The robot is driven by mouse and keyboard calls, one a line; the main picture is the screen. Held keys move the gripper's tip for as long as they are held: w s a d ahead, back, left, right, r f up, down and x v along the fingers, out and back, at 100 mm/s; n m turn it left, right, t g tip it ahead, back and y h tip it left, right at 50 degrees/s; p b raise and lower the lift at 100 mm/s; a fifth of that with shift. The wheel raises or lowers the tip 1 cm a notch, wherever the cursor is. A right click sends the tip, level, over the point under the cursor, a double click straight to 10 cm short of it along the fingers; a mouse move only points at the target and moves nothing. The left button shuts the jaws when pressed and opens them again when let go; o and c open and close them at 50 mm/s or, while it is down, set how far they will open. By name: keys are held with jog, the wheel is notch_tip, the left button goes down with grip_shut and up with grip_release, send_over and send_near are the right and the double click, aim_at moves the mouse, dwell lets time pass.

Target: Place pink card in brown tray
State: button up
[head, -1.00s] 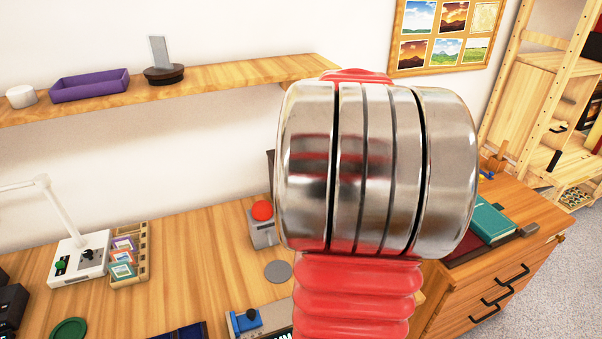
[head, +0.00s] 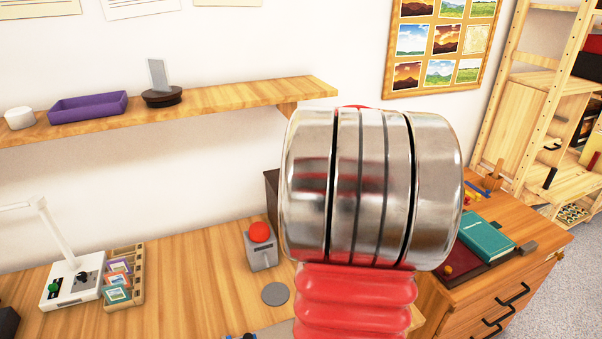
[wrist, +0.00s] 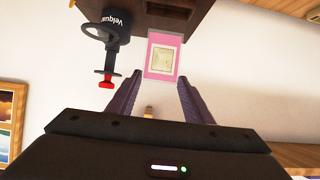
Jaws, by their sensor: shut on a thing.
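The pink card (wrist: 163,57) has a pale square picture and shows in the wrist view between the tips of my gripper (wrist: 160,80). My gripper's two dark purple fingers are shut on it. In the head view my own arm's metal and red links hide the gripper and card. A light-brown slotted tray (head: 137,262) stands on the desk at the left, with several framed cards (head: 118,282) in its left side. I cannot tell whether it is the brown tray. A dark brown box-like thing (wrist: 197,22) lies beyond the card in the wrist view.
A black device with a red tip (wrist: 106,84) is left of the card. A white lamp base (head: 75,290) stands beside the slotted tray. A red-button box (head: 260,248) stands mid-desk. A shelf (head: 215,100) holds a purple tray (head: 88,107). A teal book (head: 487,240) lies right.

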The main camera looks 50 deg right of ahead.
jog(key=shift+f, duration=0.5)
jog(key=shift+f, duration=0.1)
jog(key=shift+f, duration=1.95)
jog(key=shift+f, duration=0.1)
jog(key=o, duration=1.4)
jog(key=shift+c, duration=0.2)
